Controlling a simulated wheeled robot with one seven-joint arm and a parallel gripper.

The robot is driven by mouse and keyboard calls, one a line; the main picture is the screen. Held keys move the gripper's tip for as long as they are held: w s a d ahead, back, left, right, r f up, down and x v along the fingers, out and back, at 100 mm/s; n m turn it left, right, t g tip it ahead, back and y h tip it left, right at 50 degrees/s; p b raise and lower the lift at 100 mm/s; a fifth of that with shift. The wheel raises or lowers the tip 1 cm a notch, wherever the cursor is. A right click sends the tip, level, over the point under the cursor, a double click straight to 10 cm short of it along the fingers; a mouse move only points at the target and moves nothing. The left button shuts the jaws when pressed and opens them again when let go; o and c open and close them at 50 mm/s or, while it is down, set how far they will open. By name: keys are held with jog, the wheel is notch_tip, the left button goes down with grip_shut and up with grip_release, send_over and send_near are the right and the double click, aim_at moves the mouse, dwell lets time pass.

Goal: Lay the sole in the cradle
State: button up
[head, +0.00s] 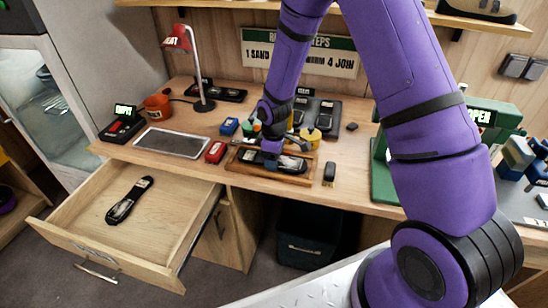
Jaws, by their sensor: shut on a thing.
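My gripper (271,156) is over a shallow wooden tray (268,176) at the front of the bench. It is shut on a dark shoe sole (292,164) with a pale patch, low over or in the tray. My purple wrist hides part of the sole, so I cannot tell whether it rests on the tray's floor. Another dark sole (130,199) with a white label lies in the open drawer (165,215). I cannot tell for sure which thing is the cradle; a dark grey holder (326,106) stands behind the gripper.
A red lamp (178,40) stands behind. A small brush (329,173) is right of the tray. A green machine (384,182) stands farther right.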

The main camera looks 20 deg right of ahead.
jog(key=o, duration=0.8)
jog(key=shift+o, duration=0.2)
notch_tip(320, 180, up, 12)
jog(key=shift+r, duration=0.15)
